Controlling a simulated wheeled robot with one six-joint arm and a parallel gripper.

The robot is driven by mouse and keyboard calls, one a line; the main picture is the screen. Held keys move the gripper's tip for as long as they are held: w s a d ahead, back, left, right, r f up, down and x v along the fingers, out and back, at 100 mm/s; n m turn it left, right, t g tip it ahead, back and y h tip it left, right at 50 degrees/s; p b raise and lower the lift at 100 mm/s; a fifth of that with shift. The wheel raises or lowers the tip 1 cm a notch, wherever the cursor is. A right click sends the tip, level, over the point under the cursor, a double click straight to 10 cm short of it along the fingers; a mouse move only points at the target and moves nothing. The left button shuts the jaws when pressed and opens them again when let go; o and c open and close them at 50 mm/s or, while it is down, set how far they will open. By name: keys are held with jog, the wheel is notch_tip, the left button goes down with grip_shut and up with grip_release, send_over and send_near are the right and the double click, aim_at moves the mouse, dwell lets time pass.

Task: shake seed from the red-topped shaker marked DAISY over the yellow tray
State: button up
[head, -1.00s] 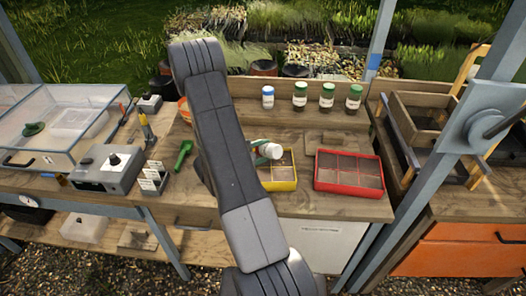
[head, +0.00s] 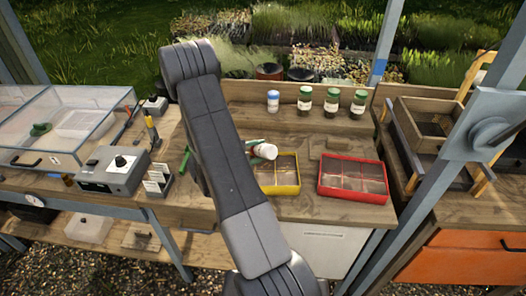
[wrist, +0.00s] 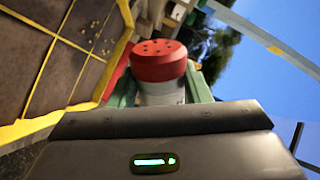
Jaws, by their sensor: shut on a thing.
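The red-topped shaker (wrist: 160,62) is in my gripper (wrist: 160,88), its holed red cap showing in the wrist view. The green fingers press on both sides of its white body. In the head view the shaker's pale end (head: 265,151) faces the camera, tipped over, above the back left of the yellow tray (head: 281,191). My arm hides most of the gripper there. No DAISY lettering is readable. The tray also shows at left in the wrist view (wrist: 118,60), with dark compartments and small pale specks in one.
A red tray (head: 352,195) stands right of the yellow one. Behind are a blue-topped jar (head: 273,101) and several green-topped jars (head: 332,101). A green scoop (head: 185,160) and grey box (head: 115,170) lie left. Bare bench lies in front of the trays.

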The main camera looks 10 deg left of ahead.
aim_at(252, 150)
jog(key=shift+s+a, duration=0.2)
jog(key=shift+a, duration=1.6)
notch_tip(252, 150, down, 3)
jog(key=shift+f+b, duration=0.1)
jog(key=shift+b, duration=0.7)
jog(key=shift+r, duration=0.2)
jog(key=shift+r+p, duration=0.7)
jog(key=shift+p, duration=0.15)
jog(key=shift+r, duration=0.8)
jog(key=shift+f, duration=0.1)
